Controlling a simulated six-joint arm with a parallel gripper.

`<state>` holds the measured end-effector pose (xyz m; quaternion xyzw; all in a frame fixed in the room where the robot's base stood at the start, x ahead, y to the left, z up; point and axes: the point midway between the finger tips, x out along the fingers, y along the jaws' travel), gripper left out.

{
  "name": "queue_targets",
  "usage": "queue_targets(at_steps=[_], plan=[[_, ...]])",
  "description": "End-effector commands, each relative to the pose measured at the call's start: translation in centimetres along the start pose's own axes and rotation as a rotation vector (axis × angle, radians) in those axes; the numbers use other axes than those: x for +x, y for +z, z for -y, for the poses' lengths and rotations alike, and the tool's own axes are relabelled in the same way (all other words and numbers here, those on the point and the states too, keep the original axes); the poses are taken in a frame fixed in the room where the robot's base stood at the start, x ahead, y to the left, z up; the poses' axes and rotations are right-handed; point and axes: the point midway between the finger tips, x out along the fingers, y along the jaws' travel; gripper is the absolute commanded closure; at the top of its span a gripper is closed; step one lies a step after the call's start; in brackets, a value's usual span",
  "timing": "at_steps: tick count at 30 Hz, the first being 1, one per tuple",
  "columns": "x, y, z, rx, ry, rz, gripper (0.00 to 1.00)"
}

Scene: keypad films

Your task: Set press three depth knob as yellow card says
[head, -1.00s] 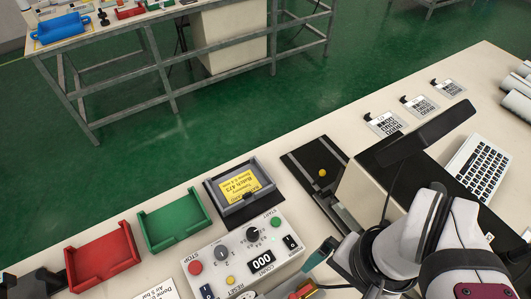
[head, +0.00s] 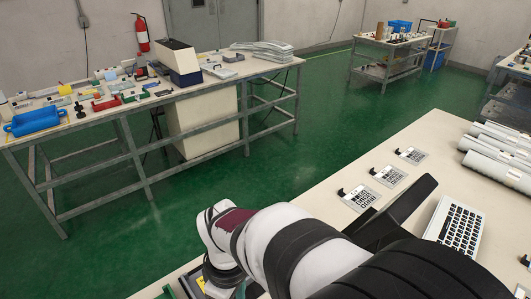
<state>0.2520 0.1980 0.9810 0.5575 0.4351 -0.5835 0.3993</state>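Only a sliver of the yellow card (head: 201,283) shows at the bottom edge, beside my wrist; its writing cannot be read in this view. The control panel with the knobs is out of the picture below the frame or behind my arm, so no depth knob shows now. My arm crosses the lower middle, its wrist bent down at the bottom edge. My gripper's fingers are below the frame or hidden by the wrist.
The pale bench (head: 425,140) runs along the right with several tagged cards (head: 357,196), a black screen (head: 400,212), a white keyboard (head: 455,228) and grey rolls (head: 495,160). A green tray edge (head: 166,292) shows at the bottom. Another cluttered bench (head: 100,115) stands across the green floor.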

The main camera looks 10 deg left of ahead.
Motion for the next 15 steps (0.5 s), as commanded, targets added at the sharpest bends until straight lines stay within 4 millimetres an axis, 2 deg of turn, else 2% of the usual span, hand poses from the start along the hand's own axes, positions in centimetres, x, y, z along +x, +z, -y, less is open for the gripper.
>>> queue_targets(at_steps=[3,6,10,15], plan=[[3.6,0.1,0.1,0.001,-0.004,0.006,0.32],[6.2,0.1,0.1,0.002,-0.004,0.005,0.32],[8.6,0.1,0.1,0.004,-0.003,0.003,0.32],[9.8,0.1,0.0,0.004,-0.001,0.0,0.32]])
